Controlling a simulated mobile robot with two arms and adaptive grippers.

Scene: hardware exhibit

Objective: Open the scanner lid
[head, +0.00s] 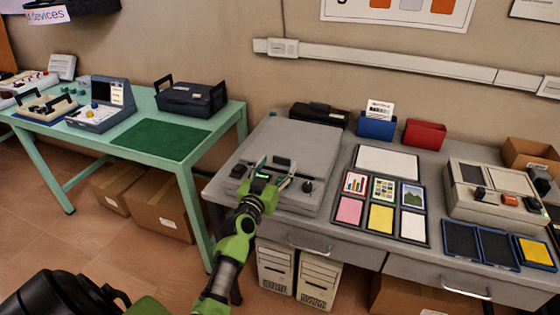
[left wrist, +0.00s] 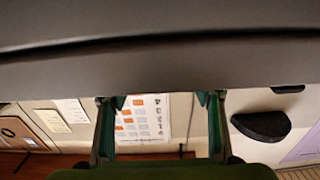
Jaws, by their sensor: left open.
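The scanner is a grey flat box on the grey desk, with its broad lid (head: 292,142) lying down flat, shut. Its front strip carries a small green-lit display and a dark knob (head: 307,186). My left gripper (head: 273,174) is at the scanner's front edge, open, with its fingers apart and nothing seen between them. In the left wrist view, the open fingers (left wrist: 160,122) point at a wide grey edge (left wrist: 160,68) that fills the upper part. I cannot tell whether they touch it. A dark rounded knob (left wrist: 262,125) shows right of the fingers. My right gripper is out of view.
Right of the scanner lies a dark board of cards and coloured sheets (head: 381,197). Behind are a black device (head: 319,115), a blue holder (head: 377,126) and a red holder (head: 424,134). A beige device (head: 497,194) stands farther right.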

